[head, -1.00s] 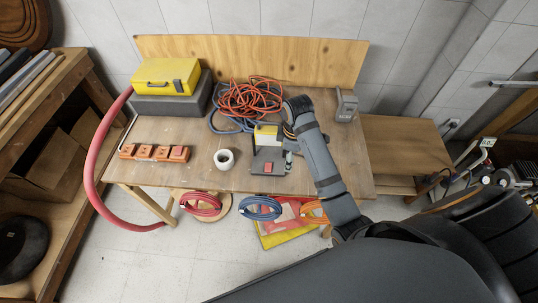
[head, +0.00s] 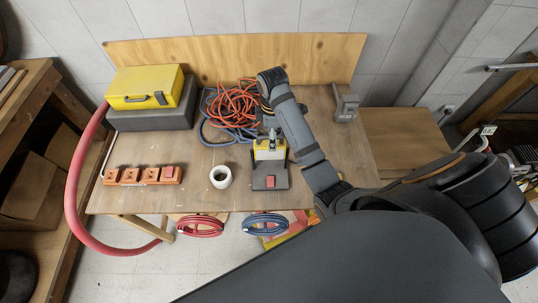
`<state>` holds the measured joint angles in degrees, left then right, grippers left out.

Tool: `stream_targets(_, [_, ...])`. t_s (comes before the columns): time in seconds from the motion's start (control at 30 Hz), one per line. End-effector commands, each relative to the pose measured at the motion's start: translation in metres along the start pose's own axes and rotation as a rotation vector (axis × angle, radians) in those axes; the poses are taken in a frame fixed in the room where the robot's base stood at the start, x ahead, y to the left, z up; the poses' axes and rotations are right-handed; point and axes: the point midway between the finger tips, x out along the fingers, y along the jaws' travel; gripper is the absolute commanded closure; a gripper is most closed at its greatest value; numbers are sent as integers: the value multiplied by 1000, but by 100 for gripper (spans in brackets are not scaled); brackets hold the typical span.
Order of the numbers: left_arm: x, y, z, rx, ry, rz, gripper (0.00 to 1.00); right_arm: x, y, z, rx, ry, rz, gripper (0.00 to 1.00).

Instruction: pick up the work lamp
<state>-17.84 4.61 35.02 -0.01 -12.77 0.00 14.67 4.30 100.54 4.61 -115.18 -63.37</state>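The likely work lamp (head: 268,154) is a small yellow block with a pale front. It stands on the wooden bench, at the back of a dark flat plate (head: 262,184) with a red block on it. My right arm comes in from the right and bends over the bench. What looks like my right gripper (head: 272,138) is small and grey, at the lamp's top edge. I cannot tell whether it touches the lamp or whether its fingers are open. My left gripper is not in view.
Tangled orange and blue hoses (head: 232,108) lie just behind the lamp. A white roll (head: 221,177) and a row of orange blocks (head: 143,175) are to its left. A yellow case (head: 147,87) sits back left, a grey box (head: 346,108) back right.

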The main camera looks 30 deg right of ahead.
Motion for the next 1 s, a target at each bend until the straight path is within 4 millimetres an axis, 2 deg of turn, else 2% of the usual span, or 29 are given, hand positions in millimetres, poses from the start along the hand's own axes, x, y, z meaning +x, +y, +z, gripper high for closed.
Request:
stream_targets(0.03, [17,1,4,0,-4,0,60,18,0,0,0,0,-1,31])
stream_targets(0.13, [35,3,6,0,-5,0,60,35,0,0,0,0,0,31])
stream_targets(0.23, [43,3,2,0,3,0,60,43,1,-1,0,0,0,31])
stream_targets(0.37, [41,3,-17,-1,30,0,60,41,1,-1,0,0,1,31])
stream_targets(0.47, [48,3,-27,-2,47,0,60,48,2,-2,0,0,0,31])
stream_targets(0.67, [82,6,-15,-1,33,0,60,80,7,-7,1,0,0,31])
stream_targets(0.8, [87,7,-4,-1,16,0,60,94,6,-6,1,-1,-1,31])
stream_targets(1.0, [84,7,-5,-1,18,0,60,92,6,-6,0,0,0,31])
